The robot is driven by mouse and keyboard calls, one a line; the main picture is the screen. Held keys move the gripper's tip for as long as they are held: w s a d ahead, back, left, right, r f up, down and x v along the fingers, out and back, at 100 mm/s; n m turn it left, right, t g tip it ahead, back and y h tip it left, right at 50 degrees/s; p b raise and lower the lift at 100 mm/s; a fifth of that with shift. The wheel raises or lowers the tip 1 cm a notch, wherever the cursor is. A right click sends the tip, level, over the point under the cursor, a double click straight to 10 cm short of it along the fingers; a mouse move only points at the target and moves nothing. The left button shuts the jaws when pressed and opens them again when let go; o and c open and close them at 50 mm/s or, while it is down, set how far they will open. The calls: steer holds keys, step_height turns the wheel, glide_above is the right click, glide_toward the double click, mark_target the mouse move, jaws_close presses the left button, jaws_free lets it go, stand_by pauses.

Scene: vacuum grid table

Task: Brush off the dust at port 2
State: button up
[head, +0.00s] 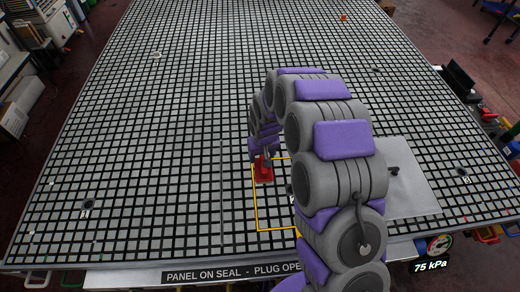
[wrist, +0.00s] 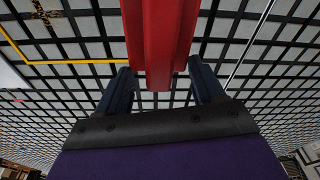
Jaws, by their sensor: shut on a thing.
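My gripper (wrist: 160,82) is shut on a red tool (wrist: 160,45), which stands between its two dark fingers in the wrist view. No bristles can be made out. In the head view the red tool (head: 264,172) is low over the grid table, inside the left part of a yellow outline (head: 257,210). A brown, speckled patch (wrist: 46,14) lies on the grid at the top left of the wrist view, beyond the yellow line; I cannot tell whether it is dust. My arm hides part of the outlined area, and no port number is readable.
The grid table (head: 150,130) is mostly bare at left and back. A flat grey panel (head: 415,185) with a dark knob lies right of my arm. Small fittings sit at left (head: 88,203) and right (head: 462,172). A gauge (head: 438,245) reading 75 kPa is at the front edge.

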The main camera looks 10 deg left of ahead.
step_height(320, 180, up, 2)
steer(key=shift+d+r+p, duration=0.1)
steer(key=shift+r+p, duration=0.15)
steer(key=shift+p, duration=0.05)
steer(key=shift+a+r, duration=0.25)
steer(key=shift+d, duration=0.2)
